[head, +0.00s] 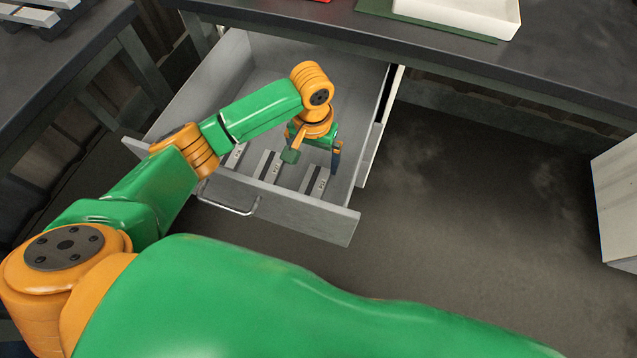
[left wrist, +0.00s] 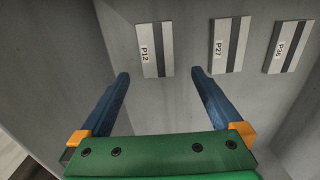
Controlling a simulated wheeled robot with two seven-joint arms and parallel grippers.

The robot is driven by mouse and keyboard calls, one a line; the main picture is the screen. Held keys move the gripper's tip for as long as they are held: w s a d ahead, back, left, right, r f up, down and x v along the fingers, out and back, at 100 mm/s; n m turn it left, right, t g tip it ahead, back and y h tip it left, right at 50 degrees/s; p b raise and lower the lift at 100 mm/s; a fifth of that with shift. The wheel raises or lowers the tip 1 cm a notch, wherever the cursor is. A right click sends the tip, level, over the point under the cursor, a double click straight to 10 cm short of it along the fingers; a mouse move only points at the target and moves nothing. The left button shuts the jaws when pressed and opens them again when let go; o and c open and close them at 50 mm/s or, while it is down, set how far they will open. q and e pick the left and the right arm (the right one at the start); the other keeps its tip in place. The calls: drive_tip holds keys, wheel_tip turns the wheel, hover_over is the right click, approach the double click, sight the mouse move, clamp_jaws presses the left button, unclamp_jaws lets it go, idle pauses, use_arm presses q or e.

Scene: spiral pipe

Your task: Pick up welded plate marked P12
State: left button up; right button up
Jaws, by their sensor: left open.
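The welded plate marked P12 (left wrist: 152,50) lies flat in the open drawer, a light plate with a dark stripe and a white label. In the left wrist view it is the leftmost of three plates. In the head view it appears as the rightmost plate (head: 319,184). My left gripper (left wrist: 160,73) is open and empty, with P12 just beyond and between its blue fingertips in the wrist view. In the head view the left gripper (head: 313,163) is over the drawer close to P12. My right gripper is not in view.
Plates P27 (left wrist: 230,45) and P36 (left wrist: 287,47) lie alongside in the drawer. The drawer's front panel (head: 290,212) and side walls surround the plates. A dark worktop (head: 450,50) overhangs the back, carrying a white tray (head: 465,14).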

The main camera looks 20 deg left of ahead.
sight(315, 181)
use_arm(q)
drive_tip(key=shift+w+f, duration=0.1)
drive_tip(key=shift+f, duration=0.6)
drive_tip(key=f, duration=0.1)
drive_tip(key=f+b, duration=0.1)
drive_tip(key=f, duration=0.1)
drive_tip(key=s+f, duration=0.1)
drive_tip(key=f, duration=0.1)
drive_tip(key=shift+d+f, duration=0.15)
drive_tip(key=shift+f, duration=0.1)
drive_tip(key=shift+r, duration=0.1)
clamp_jaws()
